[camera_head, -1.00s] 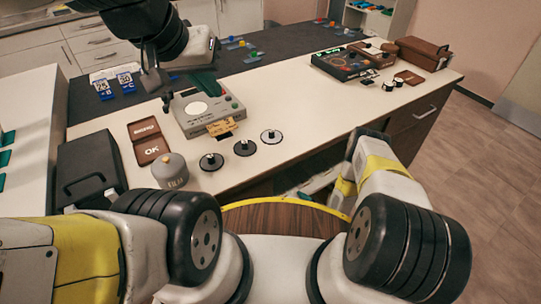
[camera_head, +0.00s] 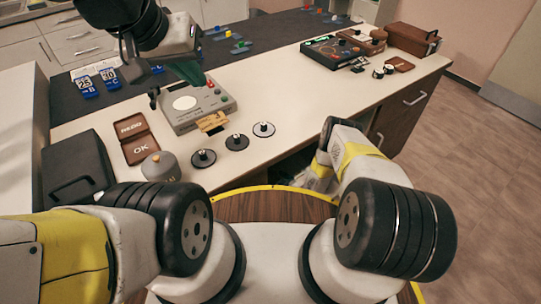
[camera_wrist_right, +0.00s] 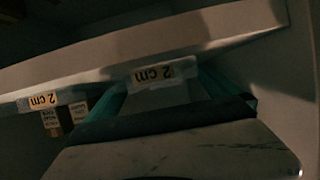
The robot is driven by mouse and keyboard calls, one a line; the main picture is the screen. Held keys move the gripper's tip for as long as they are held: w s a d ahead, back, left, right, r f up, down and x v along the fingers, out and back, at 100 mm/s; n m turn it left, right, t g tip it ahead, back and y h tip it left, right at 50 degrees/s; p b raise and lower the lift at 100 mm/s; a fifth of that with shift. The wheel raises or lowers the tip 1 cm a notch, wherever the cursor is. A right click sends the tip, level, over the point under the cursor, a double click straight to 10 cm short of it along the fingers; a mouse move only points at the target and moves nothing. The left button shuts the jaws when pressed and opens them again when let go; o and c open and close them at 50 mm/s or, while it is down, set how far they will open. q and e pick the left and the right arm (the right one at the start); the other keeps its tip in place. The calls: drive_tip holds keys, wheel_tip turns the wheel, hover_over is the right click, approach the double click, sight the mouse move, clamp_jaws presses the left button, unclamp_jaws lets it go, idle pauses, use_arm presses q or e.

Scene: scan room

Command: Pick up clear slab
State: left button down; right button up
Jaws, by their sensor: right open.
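My left gripper (camera_head: 160,84) hangs above a grey device (camera_head: 192,108). A dark green piece (camera_head: 186,72) is beside it; whether it is held is unclear.
The white counter (camera_head: 290,100) carries several dark discs (camera_head: 236,142), a brown REDO/OK tray (camera_head: 138,138), a grey weight (camera_head: 160,167) and a black control box (camera_head: 334,50). Blue cards (camera_head: 98,82) lie on the dark back strip. The right wrist surroundings are dark and tight.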

drive_tip(key=c, duration=1.6)
drive_tip(key=shift+r, duration=0.1)
drive_tip(key=shift+c, duration=0.4)
